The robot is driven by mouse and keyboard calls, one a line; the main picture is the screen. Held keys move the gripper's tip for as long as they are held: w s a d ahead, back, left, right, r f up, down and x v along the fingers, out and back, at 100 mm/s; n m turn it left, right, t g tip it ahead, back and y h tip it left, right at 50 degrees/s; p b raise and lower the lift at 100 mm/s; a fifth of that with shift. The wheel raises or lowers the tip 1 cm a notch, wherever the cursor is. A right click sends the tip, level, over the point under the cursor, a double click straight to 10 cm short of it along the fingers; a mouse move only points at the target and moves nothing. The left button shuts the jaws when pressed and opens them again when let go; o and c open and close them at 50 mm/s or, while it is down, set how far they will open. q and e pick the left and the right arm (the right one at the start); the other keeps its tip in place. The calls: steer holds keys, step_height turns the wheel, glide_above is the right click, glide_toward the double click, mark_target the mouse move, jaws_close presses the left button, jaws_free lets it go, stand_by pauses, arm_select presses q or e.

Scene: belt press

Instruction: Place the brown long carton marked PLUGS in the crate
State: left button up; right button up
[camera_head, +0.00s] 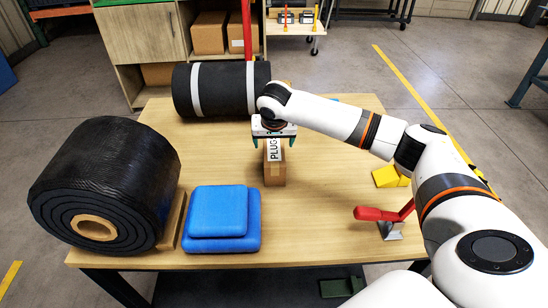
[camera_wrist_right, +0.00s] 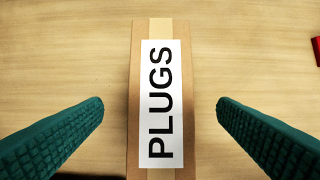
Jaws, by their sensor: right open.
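The brown long carton (camera_head: 275,173) stands on the wooden table in the head view, with a white label reading PLUGS on its top. In the right wrist view the carton (camera_wrist_right: 162,90) runs up the middle of the picture. My right gripper (camera_head: 273,140) is above the far part of the carton, its fingers apart. In the right wrist view the green fingers of the right gripper (camera_wrist_right: 160,118) lie one on each side of the carton, with a gap on both sides. My left gripper is not in view. I cannot make out a crate.
A large black belt roll (camera_head: 105,185) stands at the table's left, and another roll (camera_head: 220,90) with white bands lies at the back. Blue pads (camera_head: 222,218) lie at the front. A red-handled clamp (camera_head: 388,220) and yellow blocks (camera_head: 390,177) are at the right.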

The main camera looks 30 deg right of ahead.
mark_target(274, 148)
steer(key=shift+x, duration=2.75)
steer(key=shift+s, duration=0.1)
steer(key=c, duration=1.4)
step_height(274, 148, up, 10)
steer(key=shift+r, duration=0.1)
steer(key=s+a+r+n+y+p, duration=0.2)
steer(key=s+a+n, duration=0.4)
steer(key=s+a, duration=0.9)
steer(key=a, duration=0.3)
steer(key=shift+s+a+r+t+p, duration=0.25)
steer(key=shift+a+r+t+p, duration=0.05)
steer(key=shift+a+r+p, duration=0.1)
steer(key=shift+w+d, duration=0.1)
steer(key=shift+d, duration=0.05)
